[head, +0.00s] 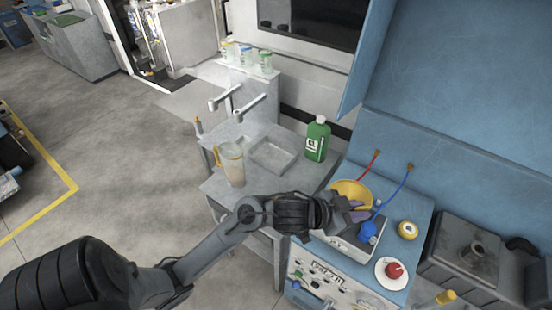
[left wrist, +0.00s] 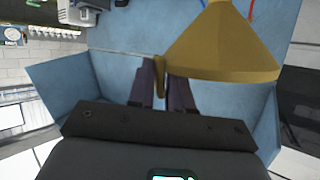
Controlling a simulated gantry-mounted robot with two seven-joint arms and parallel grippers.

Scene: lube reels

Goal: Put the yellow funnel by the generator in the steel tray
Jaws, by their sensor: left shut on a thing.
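The yellow funnel (head: 350,191) is above the blue bench top, wide mouth up in the head view. My left gripper (head: 356,211) is at its near side. In the left wrist view the funnel (left wrist: 225,50) fills the upper right, and my left gripper's dark fingers (left wrist: 160,82) are shut on its small tab. The shallow steel tray (head: 272,156) lies empty on the grey bench, left of the funnel. A dark grey machine (head: 470,252), perhaps the generator, stands at the right. My right gripper is in neither view.
A green bottle (head: 316,140) stands just right of the tray, and a clear jug (head: 231,165) at its left. Blue and red hoses rise behind the funnel.

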